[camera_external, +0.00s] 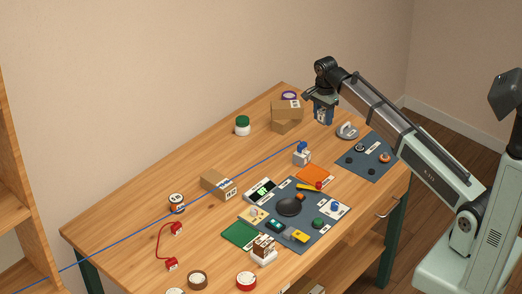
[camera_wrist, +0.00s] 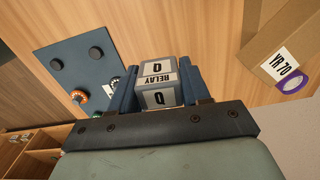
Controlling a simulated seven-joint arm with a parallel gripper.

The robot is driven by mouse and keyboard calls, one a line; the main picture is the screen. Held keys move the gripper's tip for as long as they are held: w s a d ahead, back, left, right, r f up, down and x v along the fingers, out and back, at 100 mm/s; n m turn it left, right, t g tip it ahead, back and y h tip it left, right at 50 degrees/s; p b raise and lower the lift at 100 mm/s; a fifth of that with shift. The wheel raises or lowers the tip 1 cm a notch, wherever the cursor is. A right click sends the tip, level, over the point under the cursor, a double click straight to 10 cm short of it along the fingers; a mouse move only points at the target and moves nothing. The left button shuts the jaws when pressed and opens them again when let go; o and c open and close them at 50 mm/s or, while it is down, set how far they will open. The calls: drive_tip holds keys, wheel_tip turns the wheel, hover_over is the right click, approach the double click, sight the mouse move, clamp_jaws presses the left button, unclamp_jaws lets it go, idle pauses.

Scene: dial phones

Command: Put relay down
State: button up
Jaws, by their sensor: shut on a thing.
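My gripper (camera_external: 323,117) is over the far right part of the table, and its blue fingers point down. The relay sits between the two blue fingers. In the external view the relay is mostly hidden by the fingers, and I cannot tell whether it touches the table.
A grey metal item (camera_external: 347,130) and a dark panel with knobs (camera_external: 364,167) lie nearby. A second panel (camera_external: 301,240) holds several parts. Bare wood shows left of centre.

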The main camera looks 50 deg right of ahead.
sight(323, 110)
wheel_tip(323, 110, up, 4)
drive_tip(key=shift+r, duration=0.15)
drive_tip(key=a+n, duration=0.9)
drive_tip(key=a, duration=1.7)
drive_tip(key=a+n, duration=1)
drive_tip(key=a, duration=1.7)
drive_tip(key=shift+d+f, duration=0.15)
drive_tip(key=shift+f, duration=2.35)
drive_tip(key=shift+d+f, duration=0.2)
drive_tip(key=shift+f, duration=2.35)
drive_tip(key=shift+d+f, duration=0.15)
drive_tip(key=shift+f, duration=2.35)
drive_tip(key=o, duration=1.1)
drive_tip(key=shift+f, duration=0.1)
